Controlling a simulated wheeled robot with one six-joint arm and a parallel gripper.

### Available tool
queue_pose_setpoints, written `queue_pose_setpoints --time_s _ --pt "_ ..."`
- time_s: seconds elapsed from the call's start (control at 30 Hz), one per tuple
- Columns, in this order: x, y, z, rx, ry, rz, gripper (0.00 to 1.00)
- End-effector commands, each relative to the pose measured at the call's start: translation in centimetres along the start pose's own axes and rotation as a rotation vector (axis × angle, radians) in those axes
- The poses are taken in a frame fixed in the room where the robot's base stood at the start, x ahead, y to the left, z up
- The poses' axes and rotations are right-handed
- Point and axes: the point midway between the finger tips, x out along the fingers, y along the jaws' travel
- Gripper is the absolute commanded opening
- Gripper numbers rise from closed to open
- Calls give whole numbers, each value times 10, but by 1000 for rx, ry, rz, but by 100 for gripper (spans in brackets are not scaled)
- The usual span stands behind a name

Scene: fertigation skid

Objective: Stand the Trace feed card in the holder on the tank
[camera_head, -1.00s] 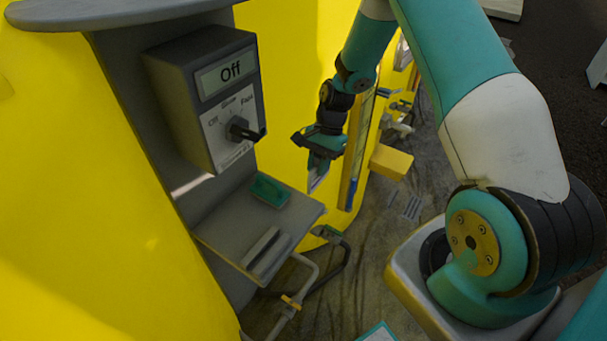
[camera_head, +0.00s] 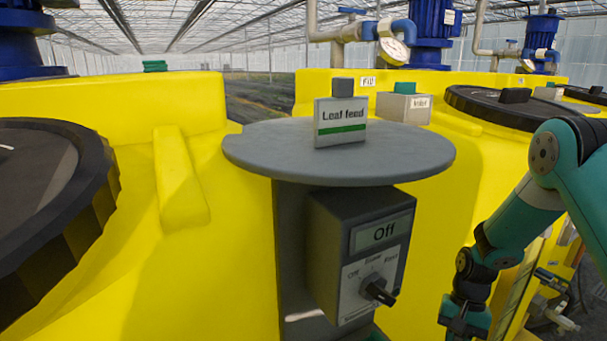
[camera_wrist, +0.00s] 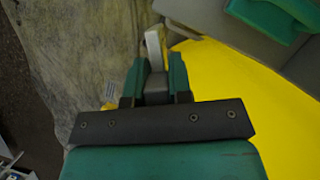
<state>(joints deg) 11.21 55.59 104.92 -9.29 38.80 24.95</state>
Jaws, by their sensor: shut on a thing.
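My gripper (camera_wrist: 155,82) is shut on a thin pale card (camera_wrist: 153,45), seen nearly edge-on between the green fingers. Any writing on it is hidden, so I cannot tell that it is the Trace feed card. In the head view my gripper is low at the right, cut by the bottom edge, right of and below the switch box. A white card reading "Leaf feed" (camera_head: 340,122), with a green stripe and a grey tab on top, stands upright on a round grey plate (camera_head: 255,150) between yellow tanks. I cannot make out a separate holder under it.
The switch box (camera_head: 357,255) reads "Off" and hangs under the plate. A grey shelf (camera_wrist: 215,18) with a green block (camera_wrist: 268,15) is close right of my gripper. Yellow tanks (camera_head: 225,275) flank the plate. A grey box (camera_head: 404,107) stands behind it.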

Motion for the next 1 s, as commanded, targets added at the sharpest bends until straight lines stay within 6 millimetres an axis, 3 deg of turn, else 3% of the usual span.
queue_pose_setpoints --time_s 0.1,0.3,1.0 --pt "8 -11 26 -235 -7 96 0" --pt "16 -16 48 -476 -24 193 0" --pt "17 -16 50 -511 -28 205 0"
